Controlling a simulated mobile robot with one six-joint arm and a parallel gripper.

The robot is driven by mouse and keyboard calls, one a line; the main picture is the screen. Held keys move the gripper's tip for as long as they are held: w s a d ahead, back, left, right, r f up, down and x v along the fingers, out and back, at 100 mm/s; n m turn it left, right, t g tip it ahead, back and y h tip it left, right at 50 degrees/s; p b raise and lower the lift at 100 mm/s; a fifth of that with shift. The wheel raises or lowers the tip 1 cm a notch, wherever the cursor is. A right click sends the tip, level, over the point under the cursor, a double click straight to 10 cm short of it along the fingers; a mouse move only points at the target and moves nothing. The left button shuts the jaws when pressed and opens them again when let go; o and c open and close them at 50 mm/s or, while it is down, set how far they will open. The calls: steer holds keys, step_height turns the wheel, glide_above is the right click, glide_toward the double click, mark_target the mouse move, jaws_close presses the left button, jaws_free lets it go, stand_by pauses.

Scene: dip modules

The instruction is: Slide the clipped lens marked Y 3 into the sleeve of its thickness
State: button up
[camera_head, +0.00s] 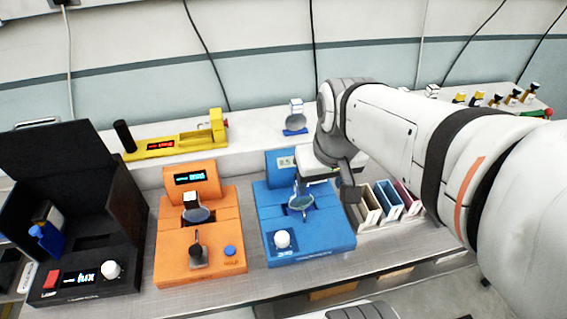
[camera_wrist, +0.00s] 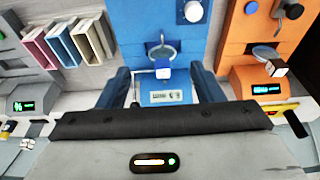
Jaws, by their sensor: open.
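A lens in a white clip (camera_wrist: 164,72) stands at the blue device (camera_wrist: 190,35); its round glass also shows in the head view (camera_head: 301,203). My gripper (camera_wrist: 161,76) is open, with its two fingers on either side of the clip and apart from it in the wrist view. A second clipped lens (camera_head: 197,214) is on the orange device (camera_head: 172,260). A third (camera_head: 295,122) stands on a blue holder on the back ledge. No clip marking is readable, so I cannot tell which is Y 3. Cream (camera_head: 368,207), blue (camera_head: 388,201) and pink (camera_head: 408,196) sleeves stand right of the blue device.
A black lux box (camera_head: 85,262) with a raised lid stands at the left. A yellow instrument (camera_head: 180,145) lies on the back ledge. Several small items stand at the far right. My arm covers much of the bench's right side in the head view.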

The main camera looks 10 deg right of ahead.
mark_target(301, 198)
steer(key=w+f+g+b, duration=0.1)
steer(key=w+f, duration=0.1)
steer(key=w, duration=0.1)
steer(key=w+f+g+b, duration=0.1)
steer(key=w+f, duration=0.1)
steer(key=w, duration=0.2)
steer(key=w+f+b, duration=0.1)
steer(key=w+f, duration=0.2)
steer(key=w, duration=0.1)
steer(key=shift+w+g, duration=0.25)
steer(key=shift+g, duration=0.15)
steer(key=shift+w+f, duration=0.2)
steer(key=shift+f, duration=0.45)
step_height(301, 198, down, 7)
steer(key=shift+s+r+p, duration=0.1)
steer(key=shift+r+p, duration=0.05)
steer(key=shift+p, duration=0.25)
steer(key=shift+c, duration=0.6)
steer(key=shift+s, duration=0.15)
jaws_close()
